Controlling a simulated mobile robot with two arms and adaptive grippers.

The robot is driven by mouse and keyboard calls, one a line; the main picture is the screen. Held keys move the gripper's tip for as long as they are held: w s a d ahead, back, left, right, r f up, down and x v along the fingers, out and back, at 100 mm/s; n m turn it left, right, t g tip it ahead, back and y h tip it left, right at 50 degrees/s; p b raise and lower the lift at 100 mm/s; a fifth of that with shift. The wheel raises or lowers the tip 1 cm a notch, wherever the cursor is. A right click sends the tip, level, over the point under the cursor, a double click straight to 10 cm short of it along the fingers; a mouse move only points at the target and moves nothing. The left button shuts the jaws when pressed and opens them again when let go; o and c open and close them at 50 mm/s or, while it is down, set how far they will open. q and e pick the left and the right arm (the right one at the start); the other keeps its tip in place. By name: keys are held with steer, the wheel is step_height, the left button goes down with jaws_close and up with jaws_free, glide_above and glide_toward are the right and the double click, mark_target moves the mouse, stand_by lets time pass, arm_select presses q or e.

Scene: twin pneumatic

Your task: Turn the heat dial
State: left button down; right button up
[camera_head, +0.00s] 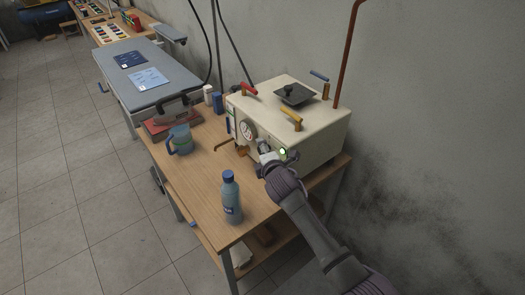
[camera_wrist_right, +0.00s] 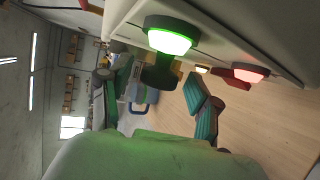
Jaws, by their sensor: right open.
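The cream boiler box (camera_head: 302,125) stands on the wooden table, its front panel bearing a round gauge (camera_head: 248,130) and a lit green lamp (camera_head: 282,152). My right gripper (camera_head: 266,158) is at this panel, just left of the green lamp. In the right wrist view, a dark knob-like part (camera_wrist_right: 161,72), which may be the heat dial, sticks out beside the green lamp (camera_wrist_right: 169,41). My right gripper (camera_wrist_right: 155,92) is open, its fingers to either side of that part. I cannot tell whether they touch it. The dial's markings are hidden. My left gripper is not in view.
A blue-capped bottle (camera_head: 231,198) stands near the table's front edge, and a blue jug (camera_head: 180,140) farther back. An iron (camera_head: 172,121) rests by the ironing board (camera_head: 140,68). A red lamp (camera_wrist_right: 250,74) shows in the wrist view.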

steer(key=shift+w+a+f, duration=0.1)
steer(key=shift+w, duration=0.25)
steer(key=c, duration=1.1)
steer(key=shift+f+b, duration=0.2)
steer(key=shift+b, duration=0.25)
steer(key=shift+c, duration=0.2)
steer(key=t+b, duration=0.2)
steer(key=b, duration=0.4)
steer(key=m+t+b, duration=0.1)
steer(key=t+b, duration=0.1)
steer(key=b, duration=0.5)
steer(key=m+t+y+b, duration=0.1)
steer(key=b, duration=0.6)
steer(key=shift+f+t, duration=0.3)
steer(key=shift+t, duration=0.1)
steer(key=shift+r+m+t+b, duration=0.3)
steer(key=shift+m+b, duration=0.1)
steer(key=shift+b, duration=0.35)
steer(key=o, duration=1.1)
